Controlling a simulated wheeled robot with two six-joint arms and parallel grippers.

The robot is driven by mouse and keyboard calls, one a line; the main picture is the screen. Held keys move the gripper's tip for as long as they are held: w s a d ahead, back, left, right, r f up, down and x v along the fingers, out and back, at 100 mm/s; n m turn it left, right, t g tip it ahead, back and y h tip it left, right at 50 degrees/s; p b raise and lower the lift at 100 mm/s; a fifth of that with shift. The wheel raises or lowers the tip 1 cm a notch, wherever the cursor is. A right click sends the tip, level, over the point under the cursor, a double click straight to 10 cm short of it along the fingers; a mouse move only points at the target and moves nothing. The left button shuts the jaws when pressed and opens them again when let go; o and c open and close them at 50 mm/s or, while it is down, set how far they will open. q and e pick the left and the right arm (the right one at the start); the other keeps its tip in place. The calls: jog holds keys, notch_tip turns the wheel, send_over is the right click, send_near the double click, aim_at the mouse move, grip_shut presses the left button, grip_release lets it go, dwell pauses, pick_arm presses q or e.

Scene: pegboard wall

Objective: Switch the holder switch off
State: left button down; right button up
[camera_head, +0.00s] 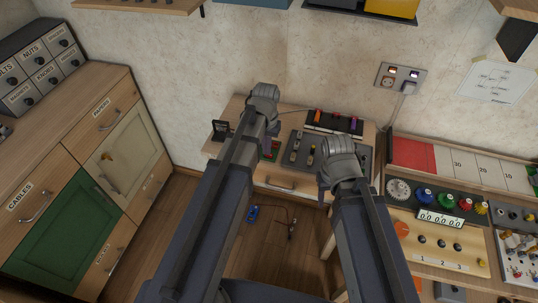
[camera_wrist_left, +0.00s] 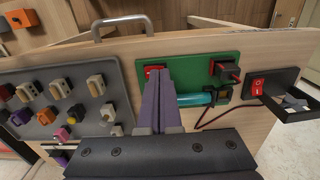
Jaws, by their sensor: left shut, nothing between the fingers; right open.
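A black holder (camera_wrist_left: 300,103) with a red rocker switch (camera_wrist_left: 258,87) on its plate is at the right of the left wrist view. The holder (camera_head: 221,129) also stands at the left of the small desk in the head view, where its switch is too small to read. My left gripper (camera_wrist_left: 158,76) is shut and empty, over the green board (camera_wrist_left: 200,70), apart from the red switch. My right gripper (camera_head: 338,150) is open, over the grey board.
The green board bears a teal cylinder (camera_wrist_left: 195,99) and red and black parts. The grey board (camera_wrist_left: 60,125) carries several coloured plugs. A drawer handle (camera_wrist_left: 122,25) shows at the desk front. A control panel (camera_head: 440,240) stands at right, and cabinets (camera_head: 70,220) at left.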

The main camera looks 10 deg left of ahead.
pick_arm(q)
jog(key=shift+f, duration=0.15)
notch_tip(320, 180, up, 7)
jog(key=p, duration=0.7)
dwell(0.4)
jog(key=s+d+m+y, duration=0.1)
jog(key=s+d+m, duration=0.2)
jog(key=s+d, duration=0.7)
jog(key=s, duration=0.4)
jog(key=shift+s+d, duration=0.15)
jog(key=shift+d, duration=0.1)
